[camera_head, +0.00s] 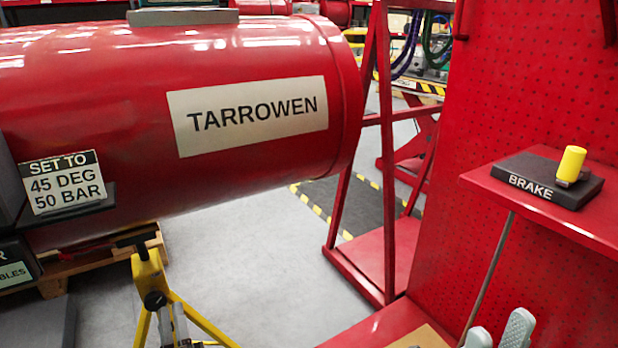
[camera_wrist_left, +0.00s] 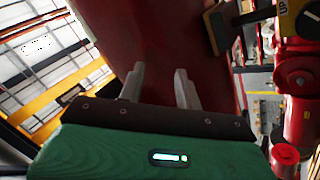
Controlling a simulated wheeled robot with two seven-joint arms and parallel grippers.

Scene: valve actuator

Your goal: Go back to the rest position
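My left gripper shows in the left wrist view (camera_wrist_left: 158,82). Its two grey fingers are apart with nothing between them, in front of a dark red surface. I do not make it out in the head view. Two pale grey fingertips, which I take as my right gripper (camera_head: 498,334), show at the bottom right of the head view. They stand apart with no object seen between them; the rest is cut off by the frame edge.
A big red cylinder (camera_head: 100,110) labelled TARROWEN fills the upper left, above a yellow stand (camera_head: 148,275). At right, a red shelf (camera_head: 490,185) carries a black BRAKE block (camera_head: 520,172) with a yellow knob (camera_head: 571,163). Red posts (camera_head: 388,200) stand between; grey floor (camera_head: 260,260) is open.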

